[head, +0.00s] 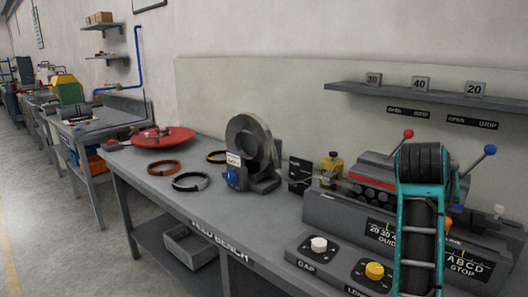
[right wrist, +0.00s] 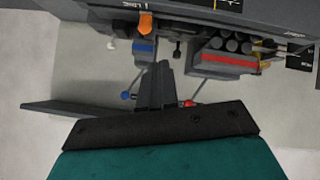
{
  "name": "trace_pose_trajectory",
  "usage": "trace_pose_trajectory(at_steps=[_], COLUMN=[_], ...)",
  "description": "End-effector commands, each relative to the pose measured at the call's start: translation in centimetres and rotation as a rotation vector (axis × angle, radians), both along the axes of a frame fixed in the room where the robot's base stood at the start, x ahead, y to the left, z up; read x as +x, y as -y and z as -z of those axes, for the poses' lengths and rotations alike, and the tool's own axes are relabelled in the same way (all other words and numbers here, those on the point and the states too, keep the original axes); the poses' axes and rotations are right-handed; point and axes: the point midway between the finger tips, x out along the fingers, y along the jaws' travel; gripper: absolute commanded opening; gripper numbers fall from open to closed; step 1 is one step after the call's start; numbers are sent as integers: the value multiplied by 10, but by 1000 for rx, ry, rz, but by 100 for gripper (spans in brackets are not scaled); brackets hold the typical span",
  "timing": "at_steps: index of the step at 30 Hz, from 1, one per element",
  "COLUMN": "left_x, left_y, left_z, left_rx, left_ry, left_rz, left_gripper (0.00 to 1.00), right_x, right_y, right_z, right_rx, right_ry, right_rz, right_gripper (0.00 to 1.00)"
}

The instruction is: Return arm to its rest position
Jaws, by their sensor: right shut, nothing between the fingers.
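My right arm, teal and black, rises from the bottom right of the head view, in front of the feed machine (head: 375,170) at the bench's right end. Its gripper cannot be made out there. In the right wrist view my right gripper (right wrist: 160,68) shows as dark fingers close together, shut and empty. Behind them, upside down, are parts of the feed machine (right wrist: 226,60), with an orange knob (right wrist: 145,22) at the top. My left gripper is not in view.
The grey feed bench (head: 130,172) holds a red disc (head: 163,137), an orange ring (head: 163,168), a black ring (head: 190,182) and a grey wheel machine (head: 250,140). A wall shelf (head: 400,92) hangs above the feed machine. Floor space at left (head: 50,220) is clear.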

Motion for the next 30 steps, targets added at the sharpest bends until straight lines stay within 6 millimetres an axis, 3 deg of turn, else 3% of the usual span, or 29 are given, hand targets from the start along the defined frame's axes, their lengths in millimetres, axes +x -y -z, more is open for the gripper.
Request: trace_pose_trajectory(at_steps=[1, 6, 11, 15, 21, 30], left_x=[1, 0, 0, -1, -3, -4], left_y=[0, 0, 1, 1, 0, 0], left_z=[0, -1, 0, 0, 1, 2], left_rx=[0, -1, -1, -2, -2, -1], left_ry=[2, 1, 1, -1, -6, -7], left_rz=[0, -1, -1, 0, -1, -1], left_gripper=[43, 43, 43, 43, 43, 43], right_x=[-10, -48, -96, -148, -223, -317], right_y=[-1, -10, -27, -46, -77, -117], right_z=[27, 101, 161, 205, 244, 264], right_rx=[1, 21, 58, 109, 206, 359], right_ry=[-30, -113, -197, -279, -390, -520], right_rz=[-24, -123, -233, -337, -476, -625], right_gripper=[0, 0, 0, 0, 0, 0])
